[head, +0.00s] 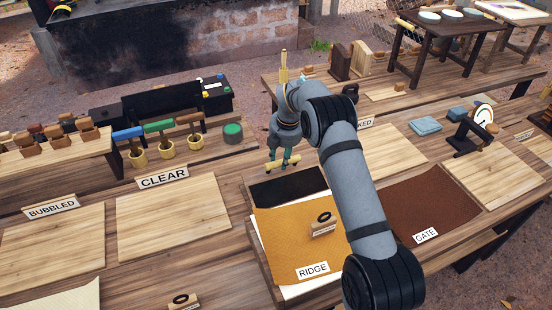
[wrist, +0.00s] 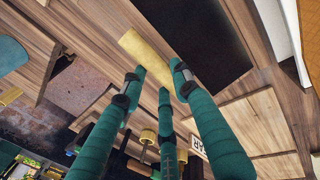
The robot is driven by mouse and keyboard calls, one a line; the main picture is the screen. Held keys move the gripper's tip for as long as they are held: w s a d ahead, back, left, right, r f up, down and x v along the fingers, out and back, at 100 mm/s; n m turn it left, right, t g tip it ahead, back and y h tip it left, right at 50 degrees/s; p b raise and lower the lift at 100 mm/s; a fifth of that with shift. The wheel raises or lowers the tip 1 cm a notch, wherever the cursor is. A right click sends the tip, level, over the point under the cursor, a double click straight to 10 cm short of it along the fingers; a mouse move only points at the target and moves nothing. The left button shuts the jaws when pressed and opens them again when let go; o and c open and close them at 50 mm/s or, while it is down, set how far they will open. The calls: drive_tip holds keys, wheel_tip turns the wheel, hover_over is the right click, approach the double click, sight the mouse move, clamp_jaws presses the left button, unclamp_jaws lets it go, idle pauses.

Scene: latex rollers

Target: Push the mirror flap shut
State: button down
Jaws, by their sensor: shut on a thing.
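My gripper (head: 283,160) has green fingers and hangs over the table just behind a flat black panel (head: 290,188). It is shut on a short pale-yellow bar (head: 269,168), whose ends stick out on both sides. In the wrist view the fingertips (wrist: 158,78) meet at the near end of the yellow bar (wrist: 133,42), beside the black panel (wrist: 203,30). The bar looks apart from the panel. I cannot make out for sure which thing is the mirror flap; the black panel lies flat behind an ochre sheet.
The ochre sheet (head: 283,245) carries a RIDGE label and a small wooden block (head: 323,224). A brown GATE sheet (head: 428,205) lies to the right. Pots with coloured-handled tools (head: 166,147) and a green-topped jar (head: 233,133) stand left of my gripper. The CLEAR board (head: 172,215) is bare.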

drive_tip(key=shift+w+a+r, duration=0.15)
drive_tip(key=shift+w+r, duration=0.15)
drive_tip(key=shift+r, duration=0.05)
drive_tip(key=c, duration=1.6)
unclamp_jaws()
drive_tip(key=o, duration=0.3)
drive_tip(key=shift+s+f, duration=0.1)
drive_tip(key=shift+f, duration=0.05)
drive_tip(key=v, duration=1.2)
